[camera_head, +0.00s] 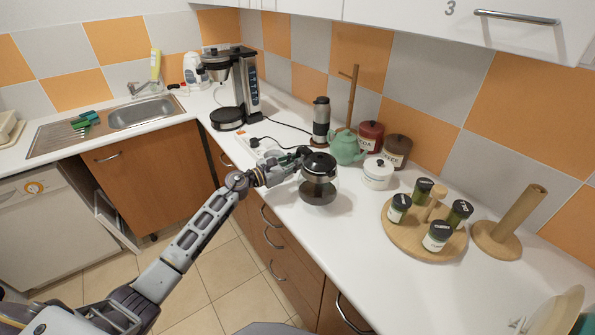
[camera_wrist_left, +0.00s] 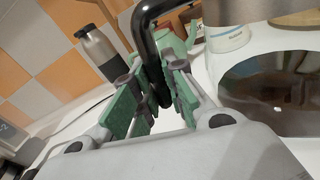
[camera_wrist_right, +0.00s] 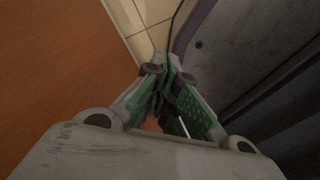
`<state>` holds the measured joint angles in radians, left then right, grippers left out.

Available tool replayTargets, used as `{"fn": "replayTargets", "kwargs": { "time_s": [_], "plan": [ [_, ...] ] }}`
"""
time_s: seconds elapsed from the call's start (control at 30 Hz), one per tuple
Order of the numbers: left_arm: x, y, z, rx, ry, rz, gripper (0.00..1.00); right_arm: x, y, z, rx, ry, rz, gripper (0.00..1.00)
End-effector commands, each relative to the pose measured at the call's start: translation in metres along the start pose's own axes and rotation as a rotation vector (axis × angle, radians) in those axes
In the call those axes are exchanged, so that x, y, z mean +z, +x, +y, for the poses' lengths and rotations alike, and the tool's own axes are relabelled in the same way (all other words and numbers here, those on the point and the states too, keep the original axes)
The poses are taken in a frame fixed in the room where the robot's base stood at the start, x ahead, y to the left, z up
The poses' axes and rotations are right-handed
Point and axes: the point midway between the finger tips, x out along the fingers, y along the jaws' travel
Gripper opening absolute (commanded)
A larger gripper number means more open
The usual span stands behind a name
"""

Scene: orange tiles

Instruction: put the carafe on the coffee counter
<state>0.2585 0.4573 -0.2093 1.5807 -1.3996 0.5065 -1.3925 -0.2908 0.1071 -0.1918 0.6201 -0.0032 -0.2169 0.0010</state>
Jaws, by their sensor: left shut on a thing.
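The glass carafe (camera_head: 319,192) with a black lid and dark contents is upright at the front part of the white coffee counter (camera_head: 352,228). I cannot tell whether its base touches the counter. My left gripper (camera_head: 303,155) reaches it from the left and is shut on its black handle. In the left wrist view the handle (camera_wrist_left: 150,25) runs down between the green finger pads of the left gripper (camera_wrist_left: 163,90), with the carafe's glass (camera_wrist_left: 268,95) to the right. My right gripper (camera_wrist_right: 165,85) is seen only in the right wrist view, low beside a wooden front, with its fingers together and nothing visible between them.
A coffee maker (camera_head: 250,85) stands at the back. Behind the carafe are a green teapot (camera_head: 345,148), a white lidded jar (camera_head: 377,174), red and brown canisters and a steel flask (camera_head: 320,122). A round spice tray (camera_head: 405,240) is to the right. Counter between carafe and tray is clear.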

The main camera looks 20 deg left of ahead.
Motion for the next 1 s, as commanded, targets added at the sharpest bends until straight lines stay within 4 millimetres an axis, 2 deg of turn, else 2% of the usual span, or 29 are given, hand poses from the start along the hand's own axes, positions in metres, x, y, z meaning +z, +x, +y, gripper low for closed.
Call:
{"fn": "replayTargets", "kwargs": {
  "time_s": [0.37, 0.73, 1.0],
  "plan": [
    [-0.001, 0.000, 0.000, 0.001, -0.002, -0.003, 0.00, -0.002, 0.000, 0.005, 0.006, -0.002, 0.002, 0.00],
    [-0.031, 0.000, -0.006, 0.001, -0.004, -0.003, 0.00, -0.006, 0.004, 0.009, 0.010, -0.003, 0.007, 0.00],
    [-0.035, 0.000, -0.006, 0.001, -0.001, -0.003, 0.00, -0.005, 0.004, 0.012, 0.012, -0.004, 0.007, 0.00]
  ]
}}
